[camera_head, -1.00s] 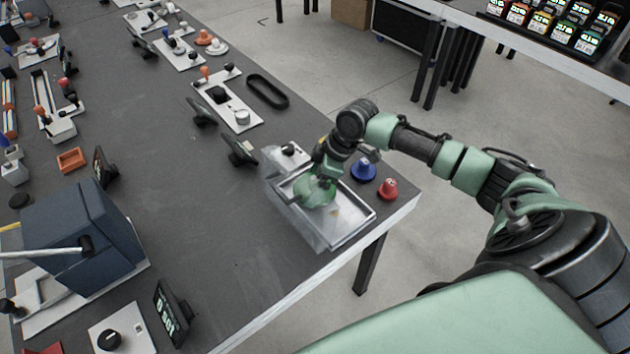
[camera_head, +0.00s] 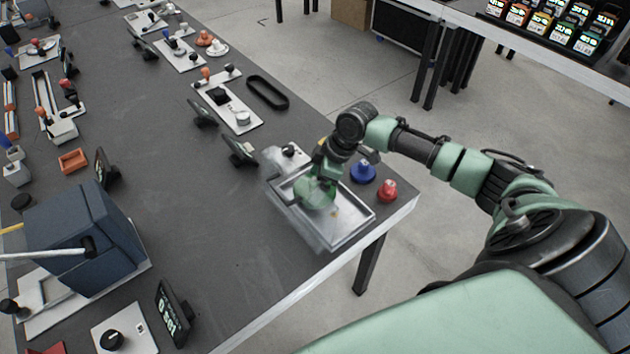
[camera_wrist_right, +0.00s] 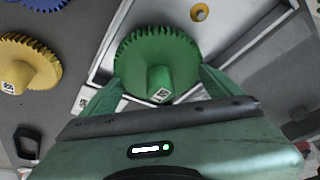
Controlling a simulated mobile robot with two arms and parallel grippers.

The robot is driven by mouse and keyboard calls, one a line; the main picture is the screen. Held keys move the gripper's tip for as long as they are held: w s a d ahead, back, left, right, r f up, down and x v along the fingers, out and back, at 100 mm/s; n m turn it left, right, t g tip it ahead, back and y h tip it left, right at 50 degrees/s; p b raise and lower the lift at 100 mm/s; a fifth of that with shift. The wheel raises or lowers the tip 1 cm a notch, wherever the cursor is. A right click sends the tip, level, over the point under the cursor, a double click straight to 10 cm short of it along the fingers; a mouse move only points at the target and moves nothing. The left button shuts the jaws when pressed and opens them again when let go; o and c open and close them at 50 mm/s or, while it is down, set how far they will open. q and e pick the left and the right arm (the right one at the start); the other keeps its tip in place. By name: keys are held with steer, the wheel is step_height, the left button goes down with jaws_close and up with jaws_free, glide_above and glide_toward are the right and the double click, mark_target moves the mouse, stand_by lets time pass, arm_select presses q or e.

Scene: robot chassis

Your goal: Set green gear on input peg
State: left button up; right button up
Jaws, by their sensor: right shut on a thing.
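My right gripper (camera_head: 322,178) is shut on the green gear (camera_head: 315,193) over the open grey metal housing (camera_head: 352,238) at the table's corner. In the right wrist view the green gear (camera_wrist_right: 155,62) sits between the two fingers (camera_wrist_right: 158,94), its hub and marker facing the camera. A small brass-coloured peg (camera_wrist_right: 200,12) shows inside the housing, beyond the gear; I cannot tell whether it is the input peg. What lies under the gear is hidden. My left gripper is not in view.
A yellow gear (camera_wrist_right: 28,66) and a blue gear (camera_wrist_right: 42,4) show in the wrist view.

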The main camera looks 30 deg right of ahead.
stand_by(0.7)
steer(key=shift+p, duration=0.4)
steer(key=shift+f+b, duration=0.35)
steer(key=shift+f, duration=0.25)
steer(key=o, duration=1.2)
steer(key=shift+c, duration=0.2)
steer(key=p+v, duration=1.1)
steer(key=shift+s, duration=0.1)
